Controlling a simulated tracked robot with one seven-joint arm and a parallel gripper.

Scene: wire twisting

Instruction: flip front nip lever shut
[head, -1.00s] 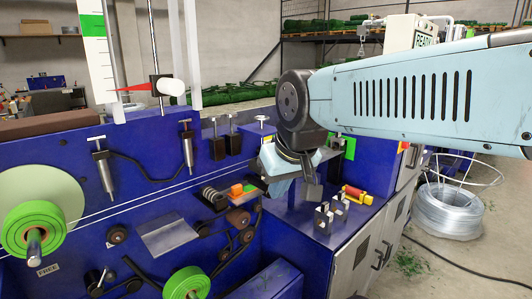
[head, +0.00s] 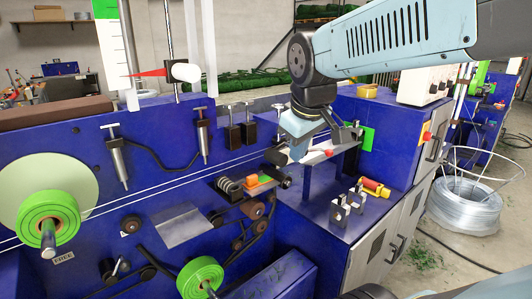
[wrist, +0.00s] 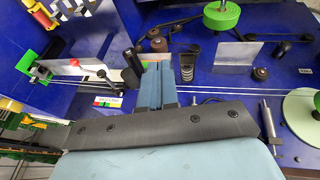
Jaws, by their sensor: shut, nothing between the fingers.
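My gripper (head: 295,155) is shut and empty, pointing down over the blue machine. Its closed blue fingers (wrist: 155,85) show in the middle of the wrist view. A black lever (head: 279,176) sits just below and left of the fingertips, at the right end of the small orange-and-green block (head: 258,181).
White wire (head: 150,189) runs along the machine face. Metal brackets (head: 348,202) and a red-yellow cylinder (head: 375,188) sit on the right deck. A green reel (head: 48,218) is at left.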

